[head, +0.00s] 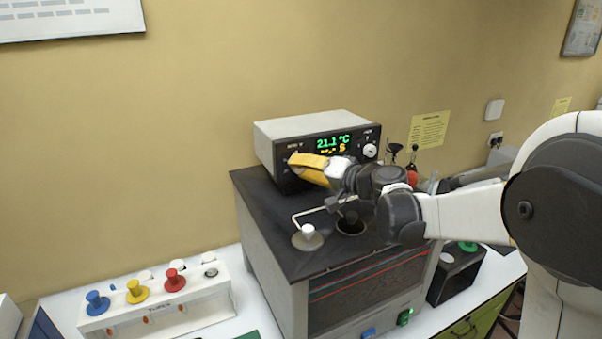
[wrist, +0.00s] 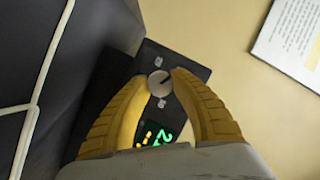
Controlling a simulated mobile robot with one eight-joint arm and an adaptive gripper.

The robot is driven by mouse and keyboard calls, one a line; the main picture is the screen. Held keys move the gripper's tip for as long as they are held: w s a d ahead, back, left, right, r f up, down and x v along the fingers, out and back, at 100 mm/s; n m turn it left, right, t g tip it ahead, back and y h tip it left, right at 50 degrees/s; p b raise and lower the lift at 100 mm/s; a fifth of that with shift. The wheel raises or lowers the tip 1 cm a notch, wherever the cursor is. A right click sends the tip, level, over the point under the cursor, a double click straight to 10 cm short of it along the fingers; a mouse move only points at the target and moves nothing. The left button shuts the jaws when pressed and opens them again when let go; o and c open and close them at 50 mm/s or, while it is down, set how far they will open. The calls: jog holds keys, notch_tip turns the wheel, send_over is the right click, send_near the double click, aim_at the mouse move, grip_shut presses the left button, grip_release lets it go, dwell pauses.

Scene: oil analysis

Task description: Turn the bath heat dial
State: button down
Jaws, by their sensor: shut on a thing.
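A control box (head: 310,127) with a black front panel stands at the back of the black-topped bath (head: 262,212). Its lit display (head: 333,143) reads about 21.1 °C in green, with a yellow line below. My gripper (head: 294,161) reaches in from the right, its yellow fingers at the panel's left side. In the wrist view, a round pale dial (wrist: 160,83) with a dark pointer mark sits between my gripper's fingertips (wrist: 159,78), which are shut on it. My fingers hide this dial in the head view. Another white dial (head: 370,151) is at the panel's right, free.
A bent metal rod and a white-knobbed lid (head: 308,238) are on the bath top below my arm. A white rack (head: 170,303) with blue, yellow and red knobs stands at the lower left. Black stoppers and a red ball (head: 411,178) are right of the box, near my wrist.

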dwell(0.4)
jog(key=c, duration=1)
grip_release()
jog(key=shift+a, duration=0.1)
jog(key=shift+c, duration=0.2)
jog(key=v, duration=1.2)
jog(key=shift+f, duration=0.15)
